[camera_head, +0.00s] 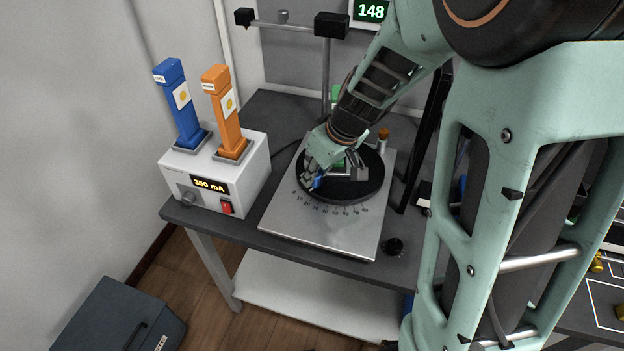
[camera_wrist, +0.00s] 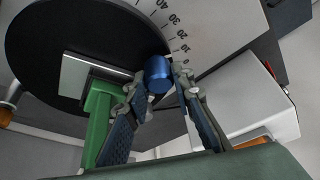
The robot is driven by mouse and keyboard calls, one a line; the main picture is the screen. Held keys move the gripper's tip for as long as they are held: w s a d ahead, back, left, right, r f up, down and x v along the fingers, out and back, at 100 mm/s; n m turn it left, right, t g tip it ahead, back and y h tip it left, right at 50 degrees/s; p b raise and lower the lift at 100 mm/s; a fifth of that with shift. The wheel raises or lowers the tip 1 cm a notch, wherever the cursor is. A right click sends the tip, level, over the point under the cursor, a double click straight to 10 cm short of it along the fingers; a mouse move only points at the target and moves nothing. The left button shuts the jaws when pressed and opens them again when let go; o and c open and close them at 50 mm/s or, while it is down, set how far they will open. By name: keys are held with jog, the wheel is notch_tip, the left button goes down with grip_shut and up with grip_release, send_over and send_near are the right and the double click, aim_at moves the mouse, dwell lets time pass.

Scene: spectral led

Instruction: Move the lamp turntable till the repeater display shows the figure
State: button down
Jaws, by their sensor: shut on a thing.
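The lamp turntable (camera_head: 358,193) is a black disc on a silver plate (camera_head: 335,232) with a printed degree scale. It also fills the upper left of the wrist view (camera_wrist: 60,30). My gripper (camera_head: 313,178) reaches down at the disc's left front edge. In the wrist view its fingers (camera_wrist: 160,88) stand on either side of a blue cylindrical knob (camera_wrist: 158,70) at the disc rim and are shut on it. The knob is near the 0 end of the scale. The repeater display (camera_head: 371,10) reads 148 in green; its top is cut off. My arm hides part of the disc.
A white supply box (camera_head: 257,182) showing 350 mA holds a blue module (camera_head: 180,110) and an orange module (camera_head: 225,115) at left. A post with a crossbar (camera_head: 326,75) stands behind the plate.

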jog(key=b, duration=0.1)
jog(key=n+b, duration=0.1)
jog(key=shift+s+d+f+b, duration=0.2)
jog(key=shift+s+d+b, duration=0.1)
jog(key=shift+s+d, duration=0.1)
jog(key=shift+s+d+r+n+g, duration=0.1)
jog(key=shift+d+r+n+g, duration=0.1)
jog(key=shift+n+g, duration=0.15)
jog(key=c, duration=1.9)
grip_release()
jog(key=shift+c, duration=0.2)
jog(key=v, duration=0.7)
jog(key=shift+d+r, duration=0.15)
jog(key=shift+r, duration=0.05)
jog(key=shift+s, duration=0.15)
